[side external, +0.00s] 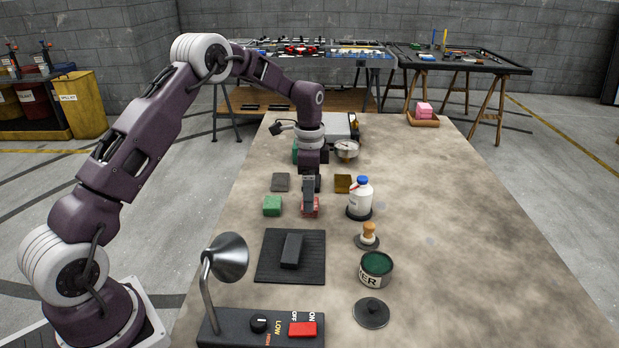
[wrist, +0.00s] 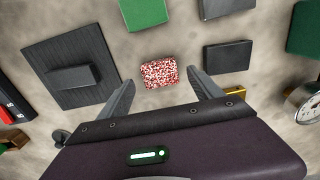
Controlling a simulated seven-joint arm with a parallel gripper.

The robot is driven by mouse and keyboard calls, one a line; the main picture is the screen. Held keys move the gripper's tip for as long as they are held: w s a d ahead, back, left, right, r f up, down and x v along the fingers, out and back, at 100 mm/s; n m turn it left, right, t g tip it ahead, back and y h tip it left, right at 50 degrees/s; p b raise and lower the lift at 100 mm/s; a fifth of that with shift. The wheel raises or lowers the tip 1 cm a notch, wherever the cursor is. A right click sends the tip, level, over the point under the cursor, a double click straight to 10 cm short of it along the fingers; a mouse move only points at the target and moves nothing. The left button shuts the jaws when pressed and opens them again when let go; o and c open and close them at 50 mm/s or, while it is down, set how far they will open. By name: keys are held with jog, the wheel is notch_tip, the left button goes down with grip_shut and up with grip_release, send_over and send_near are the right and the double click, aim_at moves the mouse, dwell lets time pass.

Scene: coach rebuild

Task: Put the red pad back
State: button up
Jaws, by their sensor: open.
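The red pad (side external: 317,208) lies on the bench at the middle left, partly hidden behind my gripper (side external: 309,209) in the side external view. In the wrist view the red pad (wrist: 160,74) shows a red and white speckled top and lies flat between and just beyond the fingertips. My gripper (wrist: 163,86) is open and empty, pointing down over the pad, with a finger to each side of it.
A dark mat (side external: 265,272) with a black block (side external: 291,250), a lamp (side external: 229,257) and a tin (side external: 376,270) stand nearer.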

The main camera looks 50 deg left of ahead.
notch_tip(320, 180, up, 10)
jog(key=s+d+r+n+t, duration=0.25)
jog(key=s+d+r, duration=0.45)
jog(key=s+r, duration=0.55)
jog(key=s+d+f+n+t, duration=0.1)
jog(key=s+d+n, duration=0.1)
jog(key=s, duration=0.9)
jog(key=s+d+f+n+t, duration=0.2)
jog(key=s+d+n, duration=0.1)
jog(key=s, duration=0.8)
jog(key=shift+d+n, duration=0.25)
jog(key=shift+n, duration=0.5)
